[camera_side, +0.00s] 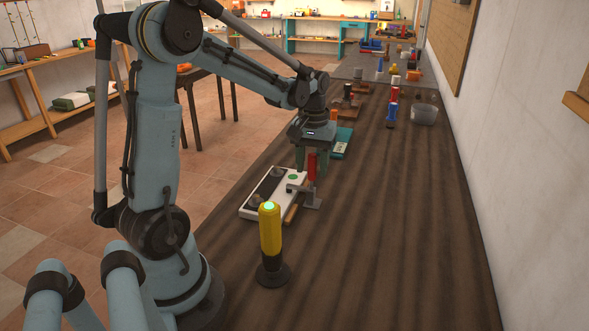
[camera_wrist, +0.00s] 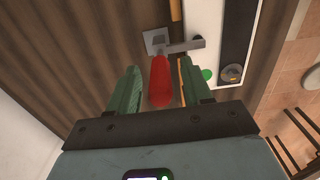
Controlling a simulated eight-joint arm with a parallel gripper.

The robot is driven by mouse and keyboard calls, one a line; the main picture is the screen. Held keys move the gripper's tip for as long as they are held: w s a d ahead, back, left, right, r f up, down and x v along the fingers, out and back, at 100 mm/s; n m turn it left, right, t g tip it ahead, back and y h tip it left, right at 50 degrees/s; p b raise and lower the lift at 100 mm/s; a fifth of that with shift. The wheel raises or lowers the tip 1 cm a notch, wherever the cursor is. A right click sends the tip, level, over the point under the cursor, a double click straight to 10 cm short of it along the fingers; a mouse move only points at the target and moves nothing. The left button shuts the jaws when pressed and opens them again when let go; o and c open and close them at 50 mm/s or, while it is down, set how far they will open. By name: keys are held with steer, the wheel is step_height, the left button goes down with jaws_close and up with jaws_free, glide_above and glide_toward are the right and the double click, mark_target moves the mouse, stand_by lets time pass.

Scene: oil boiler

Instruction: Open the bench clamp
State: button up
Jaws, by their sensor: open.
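The bench clamp has a red handle (camera_side: 311,167) that stands upright above a grey metal base (camera_side: 312,203) on the bench. A grey arm of the clamp reaches left over the edge of a white panel (camera_side: 262,207). In the wrist view the red handle (camera_wrist: 160,82) lies between the two green fingers of my gripper (camera_wrist: 160,88), with a gap on both sides. My gripper (camera_side: 313,165) is open and points down around the handle.
A wooden strip (camera_side: 292,211) lies beside the panel. A teal case (camera_side: 342,142) and a clear bin (camera_side: 424,114) are farther back. The bench's right side is clear.

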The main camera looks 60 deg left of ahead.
steer(key=shift+f, duration=0.6)
steer(key=shift+c, duration=0.3)
jaws_close()
